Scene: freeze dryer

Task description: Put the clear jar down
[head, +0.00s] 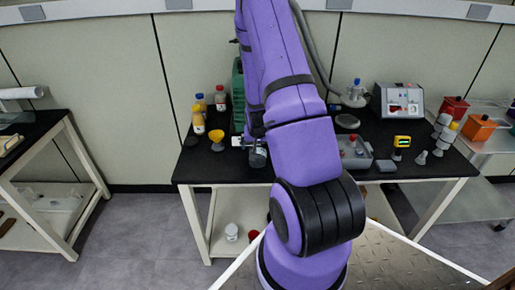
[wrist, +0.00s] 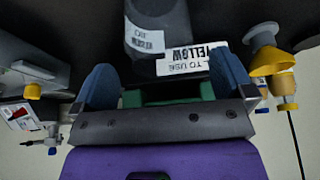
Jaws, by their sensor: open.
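The clear jar (wrist: 157,28) looks grey and dark in the wrist view and bears a small white label. It is just beyond my gripper (wrist: 163,82), whose two blue fingers are spread wide with a gap on each side of the jar. In the head view my gripper (head: 249,143) is over the left part of the black bench top (head: 215,165), and the jar (head: 258,158) is a small grey shape beside it, partly hidden by my arm. The jar appears to stand on the bench, but its base is hard to make out.
A yellow funnel (head: 217,136) and several bottles (head: 198,120) stand left of my gripper. A white "TO USE YELLOW" label (wrist: 192,60) is close to the jar. The bench's front left is clear.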

